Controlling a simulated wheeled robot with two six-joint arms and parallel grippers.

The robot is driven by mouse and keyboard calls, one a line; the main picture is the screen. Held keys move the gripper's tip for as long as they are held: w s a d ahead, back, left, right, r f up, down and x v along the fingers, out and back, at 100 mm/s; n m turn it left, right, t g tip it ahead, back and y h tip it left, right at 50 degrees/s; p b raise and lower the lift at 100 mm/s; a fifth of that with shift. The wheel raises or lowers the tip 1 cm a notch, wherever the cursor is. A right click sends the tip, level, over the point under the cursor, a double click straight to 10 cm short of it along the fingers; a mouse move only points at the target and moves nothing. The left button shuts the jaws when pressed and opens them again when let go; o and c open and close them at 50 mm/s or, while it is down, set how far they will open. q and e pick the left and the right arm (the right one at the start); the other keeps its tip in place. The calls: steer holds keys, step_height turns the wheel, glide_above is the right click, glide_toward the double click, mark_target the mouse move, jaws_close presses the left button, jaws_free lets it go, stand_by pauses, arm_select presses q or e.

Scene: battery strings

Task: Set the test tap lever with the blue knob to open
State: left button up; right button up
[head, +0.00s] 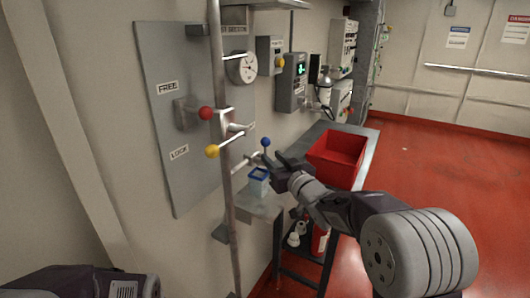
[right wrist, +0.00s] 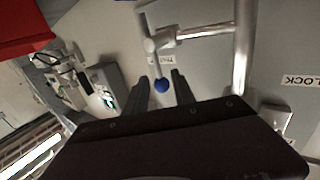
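The blue knob (head: 266,141) sits on the end of the test tap lever, beside the vertical pipe. In the right wrist view the blue knob (right wrist: 162,86) hangs on a short pale stem from the tap body (right wrist: 158,42). A partly hidden label (right wrist: 172,59) is behind it. My right gripper (head: 272,158) is at the knob. In the right wrist view its two fingers (right wrist: 161,82) are apart, with the knob between them in the picture; I cannot tell whether they touch it. My left gripper is out of view; only part of my left arm shows.
A red-knob lever (head: 205,113) and a yellow-knob lever (head: 212,151) stand left, near the vertical pipe (head: 226,190) and grey FREE/LOCK panel (head: 165,130). A blue-rimmed cup (head: 259,176) sits below my right gripper. A red bin (head: 336,158) is to the right.

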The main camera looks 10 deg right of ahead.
mark_target(266, 151)
steer(key=x, duration=0.5)
steer(key=shift+w+d+f, duration=0.15)
steer(key=shift+w, duration=0.05)
steer(key=shift+w+a, duration=0.25)
steer(key=shift+w, duration=0.15)
jaws_close()
stand_by(0.8)
